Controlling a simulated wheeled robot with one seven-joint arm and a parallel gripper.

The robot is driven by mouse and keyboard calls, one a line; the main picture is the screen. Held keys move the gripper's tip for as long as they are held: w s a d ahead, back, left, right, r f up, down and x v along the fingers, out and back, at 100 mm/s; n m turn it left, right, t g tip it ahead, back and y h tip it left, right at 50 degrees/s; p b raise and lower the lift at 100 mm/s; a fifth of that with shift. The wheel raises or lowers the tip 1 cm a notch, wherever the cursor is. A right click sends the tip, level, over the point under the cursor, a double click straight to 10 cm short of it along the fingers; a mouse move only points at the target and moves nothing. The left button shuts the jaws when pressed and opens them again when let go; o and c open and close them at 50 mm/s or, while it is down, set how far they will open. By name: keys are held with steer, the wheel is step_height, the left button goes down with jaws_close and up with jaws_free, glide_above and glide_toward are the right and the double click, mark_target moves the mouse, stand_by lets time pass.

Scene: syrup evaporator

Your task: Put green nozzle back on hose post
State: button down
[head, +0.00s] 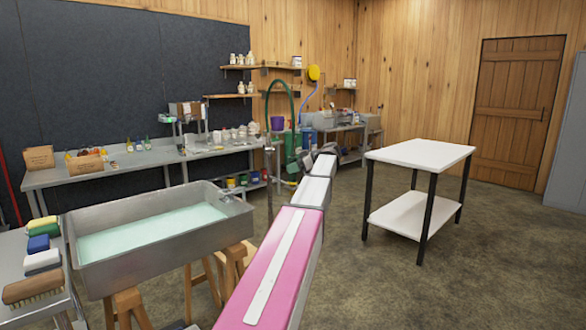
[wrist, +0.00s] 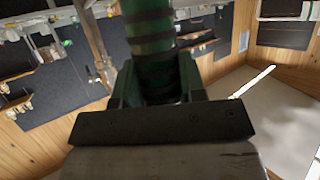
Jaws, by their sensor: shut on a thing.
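The green nozzle (wrist: 152,45) is between the two fingers of my gripper (wrist: 157,82) in the wrist view, and the gripper is shut on it. In the head view my gripper (head: 304,163) is at the end of my pink and white arm, and the green nozzle (head: 291,146) shows just beyond it. A dark green hose (head: 283,83) arches from the nozzle side over to the top of a thin upright post (head: 269,185). The post stands at the right end of the basin, left of my gripper. The nozzle's tip and any holder on the post are hard to make out.
A metal basin (head: 88,282) of pale green liquid stands on wooden legs at the front left. A long workbench (head: 60,178) lines the back wall. A white table (head: 420,152) stands right, with open floor around it.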

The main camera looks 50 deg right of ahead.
steer(key=c, duration=0.6)
jaws_free()
steer(key=shift+v, duration=5.4)
steer(key=shift+a, duration=0.1)
